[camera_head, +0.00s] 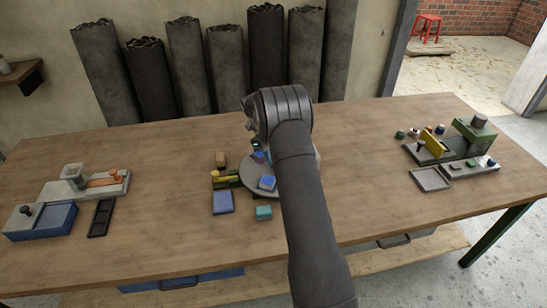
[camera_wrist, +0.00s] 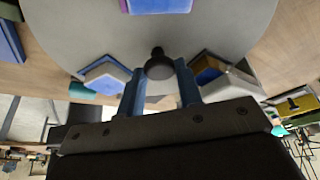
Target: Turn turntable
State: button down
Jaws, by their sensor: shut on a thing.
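The turntable (camera_head: 247,184) is a round grey disc on the middle of the table, partly hidden behind my arm. Its grey top (camera_wrist: 225,35) fills much of the wrist view. A dark knob (camera_wrist: 159,64) stands up from it. My gripper (camera_wrist: 157,78) has its two blue fingers shut on the knob, one on each side. Blocks sit on the disc: a blue one (camera_head: 267,182), a purple one (camera_wrist: 158,5), and a blue-and-white one (camera_wrist: 104,73). My arm hides the gripper's hold in the head view.
A blue tray (camera_head: 223,202), a teal block (camera_head: 263,212) and a brown block (camera_head: 221,159) lie around the turntable. Grey-and-blue fixtures (camera_head: 45,216) stand at the left, a green fixture (camera_head: 478,138) at the right. Dark rolls (camera_head: 188,65) lean behind.

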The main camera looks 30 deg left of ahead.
dwell(0.4)
jog(key=c, duration=1)
grip_release()
jog(key=v, duration=1.7)
jog(key=shift+r, duration=0.25)
jog(key=x, duration=1.7)
jog(key=shift+f, duration=0.3)
jog(key=shift+r, duration=0.15)
